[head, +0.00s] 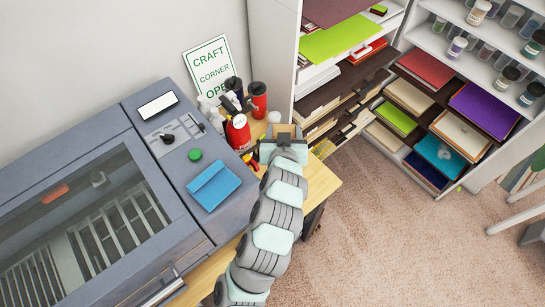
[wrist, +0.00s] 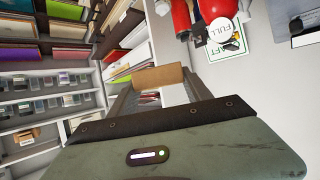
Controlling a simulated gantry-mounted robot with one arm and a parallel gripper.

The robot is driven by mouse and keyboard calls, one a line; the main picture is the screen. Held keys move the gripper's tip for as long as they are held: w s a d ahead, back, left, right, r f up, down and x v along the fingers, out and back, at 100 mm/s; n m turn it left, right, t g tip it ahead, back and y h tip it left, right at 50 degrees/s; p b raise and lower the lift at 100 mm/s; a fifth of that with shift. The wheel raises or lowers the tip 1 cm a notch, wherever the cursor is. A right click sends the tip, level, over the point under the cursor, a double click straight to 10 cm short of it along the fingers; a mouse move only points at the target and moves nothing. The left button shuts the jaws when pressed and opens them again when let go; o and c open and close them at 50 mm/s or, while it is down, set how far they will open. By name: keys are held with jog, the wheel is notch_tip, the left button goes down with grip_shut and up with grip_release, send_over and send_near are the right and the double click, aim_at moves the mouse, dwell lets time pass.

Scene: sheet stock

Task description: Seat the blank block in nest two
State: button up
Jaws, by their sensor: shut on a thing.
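My gripper (head: 284,136) is over the wooden table, in front of the shelves and right of the red extinguisher. Its fingers are shut on a plain tan block, the blank block (wrist: 158,77), which spans the fingertips in the wrist view. In the head view, a tan edge of it (head: 284,129) shows at the gripper's end. It appears held up, but its height above the table is unclear. I cannot make out nest two in either view; my arm hides part of the table.
A wooden table (head: 318,178) lies under my arm. A grey machine (head: 150,190) with a blue folder (head: 214,185) is at left. Paper shelves (head: 335,75) rise behind.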

jog(key=f+b, duration=0.1)
jog(key=b, duration=0.1)
jog(key=w+d+f+b, duration=0.1)
jog(key=f+b, duration=0.1)
jog(key=b, duration=0.1)
jog(key=shift+w, duration=0.15)
jog(key=b, duration=0.4)
jog(key=f+b, duration=0.1)
jog(key=b, duration=0.4)
jog(key=f+b, duration=0.1)
jog(key=b, duration=0.3)
jog(key=shift+w+d+f+m+h, duration=0.15)
jog(key=shift+d+m+h, duration=0.15)
jog(key=shift+m, duration=0.1)
notch_tip(320, 180, down, 28)
jog(key=b, duration=0.3)
jog(key=o, duration=1.3)
